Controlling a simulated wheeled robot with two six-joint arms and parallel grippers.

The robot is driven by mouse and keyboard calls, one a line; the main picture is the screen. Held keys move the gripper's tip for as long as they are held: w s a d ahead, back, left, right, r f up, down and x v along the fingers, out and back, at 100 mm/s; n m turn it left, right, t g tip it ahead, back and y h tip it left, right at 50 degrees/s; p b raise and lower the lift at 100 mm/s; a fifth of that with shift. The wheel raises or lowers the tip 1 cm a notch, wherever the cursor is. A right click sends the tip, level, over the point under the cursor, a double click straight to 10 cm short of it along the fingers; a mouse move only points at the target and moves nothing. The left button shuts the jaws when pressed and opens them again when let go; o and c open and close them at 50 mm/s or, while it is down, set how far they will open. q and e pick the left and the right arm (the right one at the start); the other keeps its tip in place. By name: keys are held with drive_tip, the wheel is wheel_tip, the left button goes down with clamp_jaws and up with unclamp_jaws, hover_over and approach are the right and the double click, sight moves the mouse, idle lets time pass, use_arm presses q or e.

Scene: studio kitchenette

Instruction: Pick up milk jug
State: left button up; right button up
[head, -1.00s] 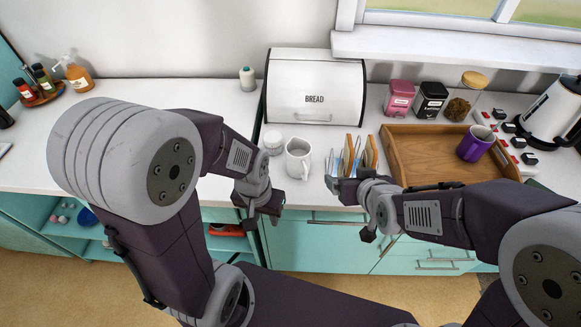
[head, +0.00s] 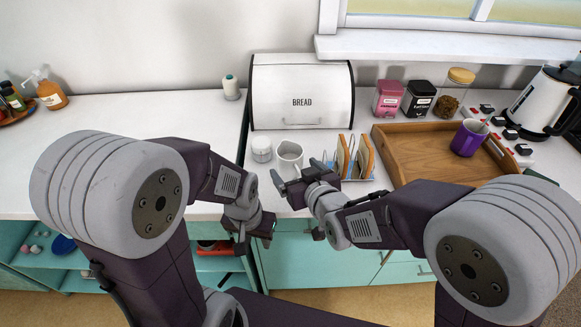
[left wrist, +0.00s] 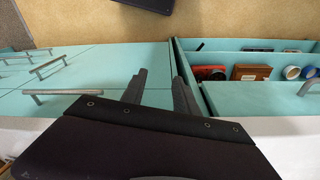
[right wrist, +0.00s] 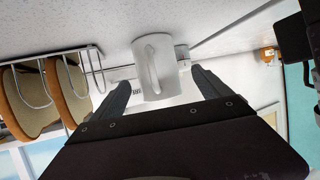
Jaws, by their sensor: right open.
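The milk jug (head: 290,157) is white, with a handle, and stands upright on the counter in front of the bread bin. My right gripper (head: 297,176) is open just in front of the jug, level with the counter edge. In the right wrist view the jug (right wrist: 172,72) shows between and beyond the two spread fingers (right wrist: 163,88), its handle towards the camera; it does not look gripped. My left gripper (head: 254,242) hangs low in front of the cabinets. In the left wrist view its fingers (left wrist: 160,88) are apart with nothing between them.
A small white lidded jar (head: 261,149) stands close left of the jug. A toast rack (head: 350,168) with bread slices stands close right. Behind is the bread bin (head: 302,92); further right is a wooden tray (head: 415,150) with a purple mug (head: 468,138). The counter at left is mostly clear.

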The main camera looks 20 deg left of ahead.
sight(294, 167)
drive_tip(key=x, duration=0.5)
drive_tip(key=shift+w, duration=0.25)
drive_tip(key=shift+s+d+r, duration=0.1)
drive_tip(key=shift+s, duration=0.05)
drive_tip(key=c, duration=1.9)
